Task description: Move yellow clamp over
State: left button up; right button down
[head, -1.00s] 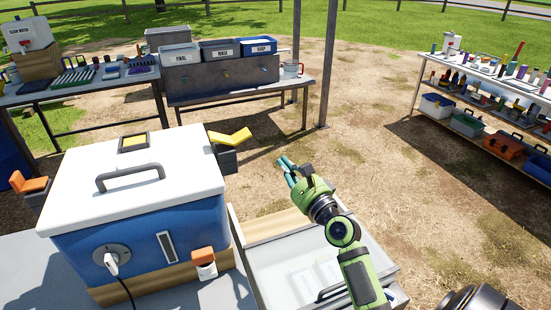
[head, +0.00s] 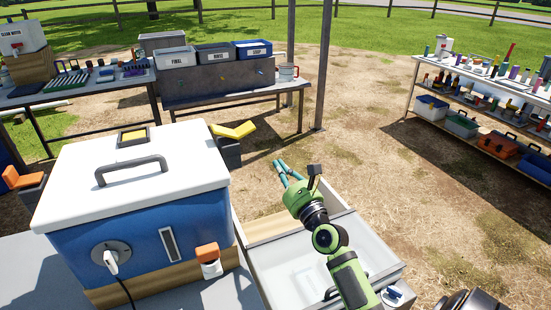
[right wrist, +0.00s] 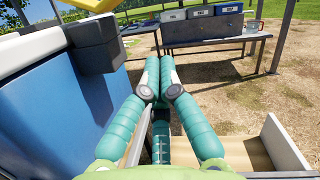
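The yellow clamp (head: 233,130), a bent yellow piece, rests on a dark grey block (head: 229,153) by the back right corner of the blue cooler. In the right wrist view, a yellow part (right wrist: 28,28) shows large at the upper left above the dark block, cut off by the frame. My right gripper (head: 281,167), green with teal fingers, is to the right of the clamp and apart from it. Its fingers (right wrist: 158,82) hold nothing; a narrow gap shows between them in the head view. My left gripper is out of view.
The blue cooler (head: 140,245) with a white lid and handle fills the left front. A grey open tray (head: 345,235) lies below my right arm. An orange-topped clip (head: 207,254) is at the cooler's front right. A bench with labelled bins (head: 215,57) and shelves (head: 480,105) stand farther back.

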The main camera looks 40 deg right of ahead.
jog(key=w+r+p, duration=0.3)
jog(key=w+r, duration=0.2)
jog(key=w, duration=0.3)
jog(key=shift+w+a+r+p, duration=0.2)
jog(key=shift+r+p, duration=0.1)
jog(key=shift+p, duration=0.1)
jog(key=shift+d+r+n+y+p, duration=0.1)
jog(key=shift+r+n+y+p, duration=0.35)
jog(key=shift+n, duration=0.55)
